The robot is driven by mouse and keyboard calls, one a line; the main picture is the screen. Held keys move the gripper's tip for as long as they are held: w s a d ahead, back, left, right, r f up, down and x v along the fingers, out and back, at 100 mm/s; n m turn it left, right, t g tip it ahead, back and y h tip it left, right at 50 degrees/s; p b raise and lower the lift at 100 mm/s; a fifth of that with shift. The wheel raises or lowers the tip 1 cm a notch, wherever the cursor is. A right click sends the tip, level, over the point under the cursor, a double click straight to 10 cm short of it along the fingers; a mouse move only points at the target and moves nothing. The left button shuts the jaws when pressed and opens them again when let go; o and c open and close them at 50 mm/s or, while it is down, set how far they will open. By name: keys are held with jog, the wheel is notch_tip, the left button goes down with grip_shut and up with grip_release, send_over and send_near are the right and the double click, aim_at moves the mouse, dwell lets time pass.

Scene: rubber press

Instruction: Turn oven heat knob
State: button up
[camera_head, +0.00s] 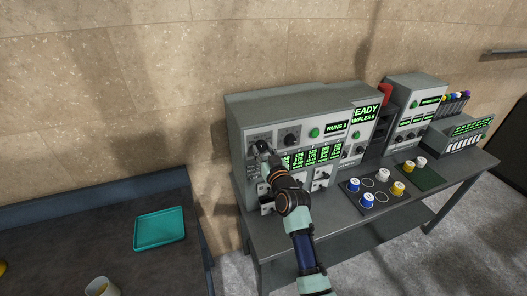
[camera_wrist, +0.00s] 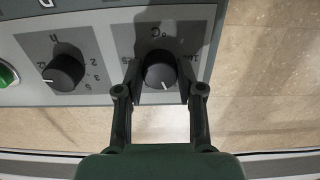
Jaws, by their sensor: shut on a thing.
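The heat knob (camera_wrist: 160,71) is a black round dial with a white pointer line. It sits on a dark plate marked °C in the wrist view. My gripper (camera_wrist: 160,88) has its two fingers on either side of this knob and is shut on it. The knob's pointer faces toward my gripper's palm, near the bottom of the dial in that view. In the head view my gripper (camera_head: 263,152) reaches the upper left of the grey oven panel (camera_head: 240,137), and the arm hides most of the knob there.
A second black knob (camera_wrist: 66,72) sits beside it, with a green button (camera_wrist: 6,74) farther left. Green displays (camera_head: 312,157) cover the panel front. A mat (camera_head: 352,200) with several cups lies on the bench at right. A teal tray (camera_head: 160,229) lies on the left table.

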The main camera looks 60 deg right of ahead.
jog(key=shift+m, duration=0.3)
jog(key=shift+c, duration=0.3)
jog(key=m+p, duration=0.1)
jog(key=m, duration=0.3)
jog(key=shift+r, duration=0.1)
jog(key=shift+m+p, duration=0.75)
jog(key=shift+m, duration=0.95)
jog(key=o, duration=1.1)
jog(key=shift+o, duration=0.2)
jog(key=v, duration=1.2)
